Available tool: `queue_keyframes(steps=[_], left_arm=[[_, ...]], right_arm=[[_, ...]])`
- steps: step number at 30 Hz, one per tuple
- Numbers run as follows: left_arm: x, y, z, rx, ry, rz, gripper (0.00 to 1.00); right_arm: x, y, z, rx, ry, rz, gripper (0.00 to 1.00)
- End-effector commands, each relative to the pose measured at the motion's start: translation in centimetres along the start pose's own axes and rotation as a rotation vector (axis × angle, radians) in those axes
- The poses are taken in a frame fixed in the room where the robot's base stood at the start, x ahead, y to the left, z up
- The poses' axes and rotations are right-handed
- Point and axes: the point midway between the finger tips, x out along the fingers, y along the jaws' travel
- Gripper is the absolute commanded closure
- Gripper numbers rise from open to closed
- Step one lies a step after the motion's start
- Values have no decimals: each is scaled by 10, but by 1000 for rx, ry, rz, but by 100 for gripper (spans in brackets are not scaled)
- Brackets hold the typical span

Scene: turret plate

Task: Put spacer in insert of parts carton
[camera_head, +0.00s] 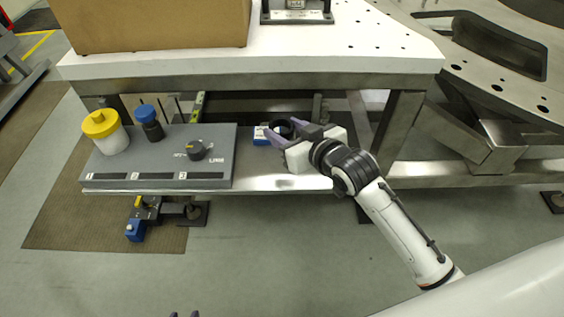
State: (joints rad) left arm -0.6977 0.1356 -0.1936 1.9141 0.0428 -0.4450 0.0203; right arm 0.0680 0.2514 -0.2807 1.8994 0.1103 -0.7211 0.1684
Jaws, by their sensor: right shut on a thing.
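My right gripper (284,130) reaches in from the right over the lower shelf. Its lavender fingers are shut on a dark round piece (279,127), which looks like the spacer; the fingers partly hide it. A brown carton (160,25), probably the parts carton, stands on the white table top at the upper left. Its top is cut off by the picture edge, so no insert shows.
A grey numbered tray (155,184) on the shelf holds a yellow-lidded jar (105,131), a blue-capped bottle (150,122) and a dark knob-like part (197,150). A blue and white box (261,136) sits beside my right gripper. The table edge (250,70) overhangs the shelf.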

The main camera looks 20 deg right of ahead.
Motion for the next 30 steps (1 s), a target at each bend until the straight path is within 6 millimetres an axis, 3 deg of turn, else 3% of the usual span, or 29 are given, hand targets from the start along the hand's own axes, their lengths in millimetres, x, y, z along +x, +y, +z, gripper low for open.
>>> queue_keyframes(steps=[6, 18, 30], left_arm=[[6, 0, -4, 4, 15, 1, 69], [12, 2, -11, 9, 34, 5, 69], [10, 4, -6, 7, 23, 8, 69]], right_arm=[[16, 0, 42, -1, -1, -2, 77], [36, 0, 87, -1, 0, -3, 77], [39, 0, 95, -2, 3, -3, 77]])
